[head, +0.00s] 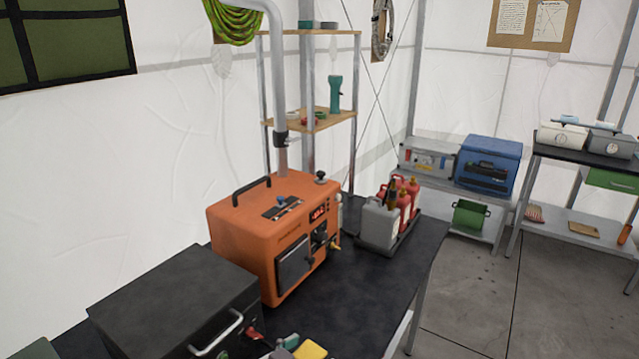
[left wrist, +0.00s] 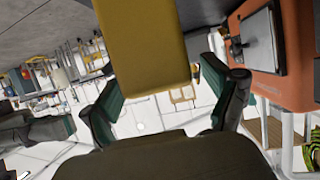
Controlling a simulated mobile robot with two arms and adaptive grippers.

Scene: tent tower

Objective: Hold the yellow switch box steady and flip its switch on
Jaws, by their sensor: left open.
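The yellow switch box (head: 311,350) shows only in part at the bottom edge of the head view, near the front of the black table. In the left wrist view the box (left wrist: 147,45) is large at the top centre, a plain yellow face. My left gripper (left wrist: 165,78) is open, with one dark, teal-padded finger on each side of the box's near end. Whether either finger touches it I cannot tell. In the head view a grey-green piece beside the box seems to be part of this gripper. The switch is not visible.
An orange heater (head: 245,240) with a flue pipe stands on the black table (head: 385,290). A black case (head: 175,300) with a metal handle sits in front of it. A tray of grey and red cans (head: 385,220) is behind. The table's right part is bare.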

